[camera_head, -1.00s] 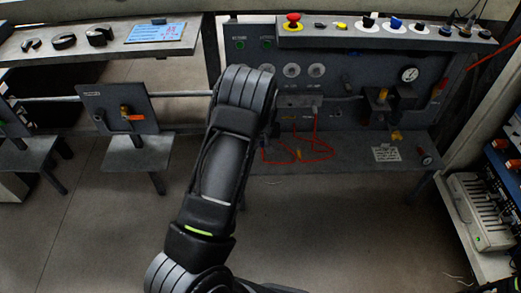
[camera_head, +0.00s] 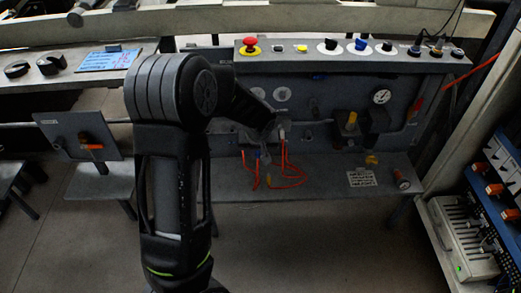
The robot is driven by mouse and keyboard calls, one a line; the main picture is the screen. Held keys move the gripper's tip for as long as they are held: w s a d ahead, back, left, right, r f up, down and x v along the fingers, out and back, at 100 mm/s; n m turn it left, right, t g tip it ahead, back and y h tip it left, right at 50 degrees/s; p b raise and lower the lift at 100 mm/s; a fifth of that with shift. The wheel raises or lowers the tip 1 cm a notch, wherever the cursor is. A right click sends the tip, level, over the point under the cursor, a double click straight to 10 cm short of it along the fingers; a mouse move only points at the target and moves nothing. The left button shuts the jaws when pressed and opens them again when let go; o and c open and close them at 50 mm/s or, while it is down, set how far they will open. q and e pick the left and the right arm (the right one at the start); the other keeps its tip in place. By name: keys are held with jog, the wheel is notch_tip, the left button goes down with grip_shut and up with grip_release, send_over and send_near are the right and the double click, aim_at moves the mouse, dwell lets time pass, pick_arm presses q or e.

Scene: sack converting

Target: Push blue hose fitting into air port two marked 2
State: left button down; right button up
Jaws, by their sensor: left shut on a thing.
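My left arm comes up from the bottom left and reaches over to the grey machine panel. My left gripper (camera_head: 264,150) is small and dark in front of the air port block. It is shut on what seems to be the blue hose fitting, which is too small and shaded to make out clearly. An orange-red hose (camera_head: 289,168) hangs from a pale fitting at the block, just right of the gripper. Another length of orange hose (camera_head: 250,172) hangs just left of it. The port marked 2 cannot be made out; arm and gripper hide part of the block. My right gripper is not in view.
Above is a control ledge with a red button (camera_head: 249,46) and several knobs. A gauge (camera_head: 381,97) and a regulator with a yellow part (camera_head: 350,122) stand to the right. A grey shelf (camera_head: 330,178) below carries a white label (camera_head: 362,178).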

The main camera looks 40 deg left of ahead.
pick_arm(q)
jog(key=shift+w, duration=0.1)
dwell(0.3)
jog(key=shift+w+a, duration=0.65)
jog(key=shift+w, duration=0.1)
jog(key=w+a, duration=0.1)
jog(key=w+a+p, duration=0.1)
jog(key=w, duration=0.1)
jog(key=shift+a, duration=0.15)
dwell(1.4)
jog(key=shift+w+a, duration=0.6)
jog(key=shift+w, duration=0.25)
dwell(0.6)
jog(key=c, duration=1.3)
grip_release()
